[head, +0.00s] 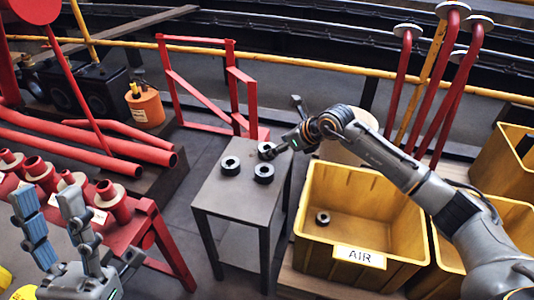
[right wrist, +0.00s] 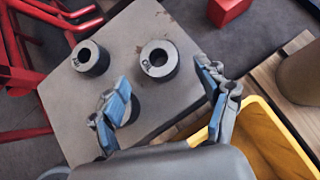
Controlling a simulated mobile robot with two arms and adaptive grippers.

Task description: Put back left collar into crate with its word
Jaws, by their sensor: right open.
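Three dark ring collars stand on the grey table (head: 225,195): one at left (head: 230,165), one at front right (head: 264,173) and one at back right (head: 266,150). My right gripper (head: 284,147) is over the table's right side by the back right collar. In the right wrist view it is open and empty (right wrist: 163,78). One collar there (right wrist: 159,60) bears a word like OIL; another (right wrist: 90,58) has small unreadable lettering. A third (right wrist: 128,110) is partly hidden by a finger. A yellow crate (head: 358,255) labelled AIR holds one collar (head: 323,218). My left gripper (head: 52,205) is open and empty.
More yellow crates (head: 505,160) stand at right, their words not visible. A red bench (head: 140,225) with red flanged parts is at left. Red pipes (head: 90,145) and a red frame (head: 205,85) lie behind. Grey floor separates bench and table.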

